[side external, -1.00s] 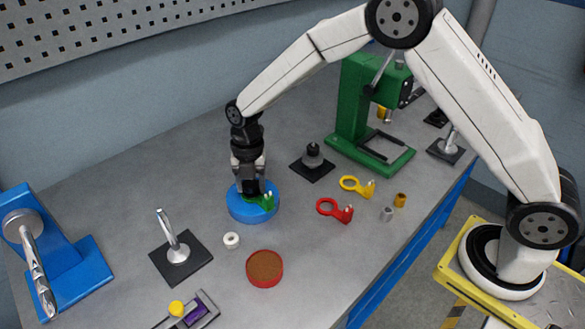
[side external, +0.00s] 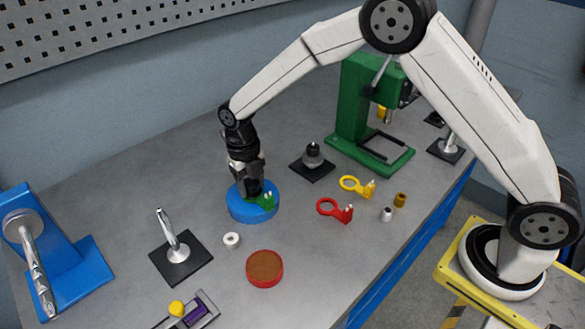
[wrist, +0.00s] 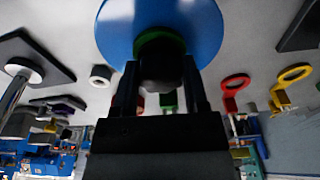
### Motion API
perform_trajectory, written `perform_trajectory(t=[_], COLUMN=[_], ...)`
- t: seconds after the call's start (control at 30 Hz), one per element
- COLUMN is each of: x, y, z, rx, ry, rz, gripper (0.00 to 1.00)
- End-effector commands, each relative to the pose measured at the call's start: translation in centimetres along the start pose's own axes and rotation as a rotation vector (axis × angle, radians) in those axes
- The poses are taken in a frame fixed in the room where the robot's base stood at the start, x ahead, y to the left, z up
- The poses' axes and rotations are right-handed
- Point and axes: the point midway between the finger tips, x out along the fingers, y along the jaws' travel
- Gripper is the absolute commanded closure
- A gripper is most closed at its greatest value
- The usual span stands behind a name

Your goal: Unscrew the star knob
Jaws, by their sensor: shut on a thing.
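My gripper (side external: 254,191) reaches down over a round blue base (side external: 246,213) and leans slightly. In the wrist view, its two fingers (wrist: 160,82) are shut on a dark, rounded knob (wrist: 161,62), which I take to be the star knob. The knob's outline is dark, and its lobes cannot be made out. A green clamp part (side external: 265,201) lies between the knob and the blue base; its round edge (wrist: 158,40) shows behind the knob. My gripper hides most of the knob in the side view, and its thread is hidden.
Red (side external: 334,209) and yellow (side external: 357,186) ring-shaped parts lie to the right. A red round dish (side external: 264,268) and a white ring (side external: 232,240) are in front. A black-based post (side external: 313,158) and a green press (side external: 352,105) stand behind right. A silver post (side external: 178,250) stands left.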

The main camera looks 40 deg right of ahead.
Motion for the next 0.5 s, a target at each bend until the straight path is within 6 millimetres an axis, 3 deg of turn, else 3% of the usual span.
perform_trajectory(t=[0.1, 0.13, 0.23, 0.5], x=[-0.08, -0.08, -0.07, -0.01], y=[-0.04, -0.04, -0.04, -0.02], z=[0.05, 0.05, 0.04, 0.01], rx=[0.002, 0.002, 0.003, 0.004], ry=[-0.001, -0.001, -0.001, 0.000], rz=[0.000, 0.000, 0.000, 0.000], gripper=[0.99, 0.37, 0.05, 0.02])
